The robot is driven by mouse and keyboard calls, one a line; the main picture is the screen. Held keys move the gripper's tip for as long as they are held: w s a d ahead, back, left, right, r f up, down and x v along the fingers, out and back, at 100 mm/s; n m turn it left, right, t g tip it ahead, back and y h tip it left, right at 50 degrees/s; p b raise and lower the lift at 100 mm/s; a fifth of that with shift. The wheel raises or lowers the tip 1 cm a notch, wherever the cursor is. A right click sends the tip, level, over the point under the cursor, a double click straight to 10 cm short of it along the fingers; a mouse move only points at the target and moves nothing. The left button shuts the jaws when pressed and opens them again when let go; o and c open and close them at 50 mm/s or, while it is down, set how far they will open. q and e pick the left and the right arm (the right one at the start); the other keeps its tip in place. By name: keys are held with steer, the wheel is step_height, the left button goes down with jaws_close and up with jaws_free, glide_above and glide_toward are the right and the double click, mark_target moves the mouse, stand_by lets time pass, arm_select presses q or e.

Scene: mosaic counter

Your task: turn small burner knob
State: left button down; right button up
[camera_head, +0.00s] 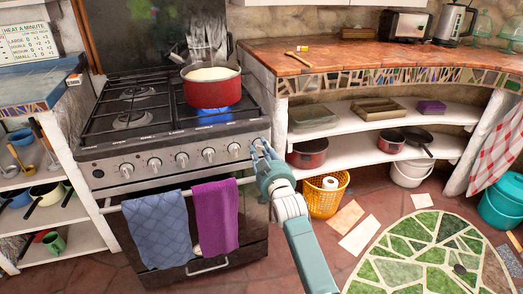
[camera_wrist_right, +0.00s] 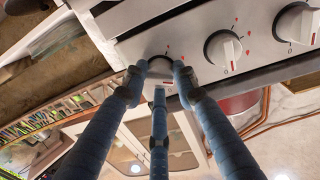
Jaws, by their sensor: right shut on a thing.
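The stove (camera_head: 120,171) has a row of several silver knobs along its front panel. My right gripper (camera_head: 262,149) is at the right end of this row, and its fingers cover most of the rightmost knob. In the right wrist view the fingers of the gripper (camera_wrist_right: 160,72) close around a knob (camera_wrist_right: 160,66), whose face is partly hidden by them. Two more knobs, one nearer (camera_wrist_right: 223,47) and one farther (camera_wrist_right: 297,22), stand free beside it with red marks around them. I cannot read which burner each knob serves. My left gripper is not in view.
A red pot (camera_head: 212,92) with pale contents stands over a blue flame (camera_head: 214,116) at the front right burner. A blue towel (camera_head: 157,230) and a purple towel (camera_head: 215,215) hang on the oven rail. A yellow basket (camera_head: 322,200) stands right of the stove.

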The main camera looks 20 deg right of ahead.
steer(key=n+p, duration=0.1)
steer(key=n, duration=0.3)
steer(key=shift+r+p, duration=0.1)
steer(key=shift+p, duration=0.2)
steer(key=n, duration=0.2)
steer(key=shift+n, duration=0.4)
steer(key=shift+n+t, duration=0.3)
steer(key=shift+n, duration=0.6)
steer(key=n, duration=0.3)
steer(key=shift+n+y, duration=0.3)
steer(key=shift+n, duration=0.1)
steer(key=n, duration=0.2)
steer(key=shift+f+n, duration=0.2)
steer(key=shift+n, duration=0.2)
steer(key=shift+a+n+b, duration=0.1)
steer(key=shift+n+b, duration=0.2)
steer(key=shift+n, duration=0.1)
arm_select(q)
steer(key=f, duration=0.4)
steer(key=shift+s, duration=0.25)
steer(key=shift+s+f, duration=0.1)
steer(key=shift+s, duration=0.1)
arm_select(e)
steer(key=shift+n+y, duration=0.3)
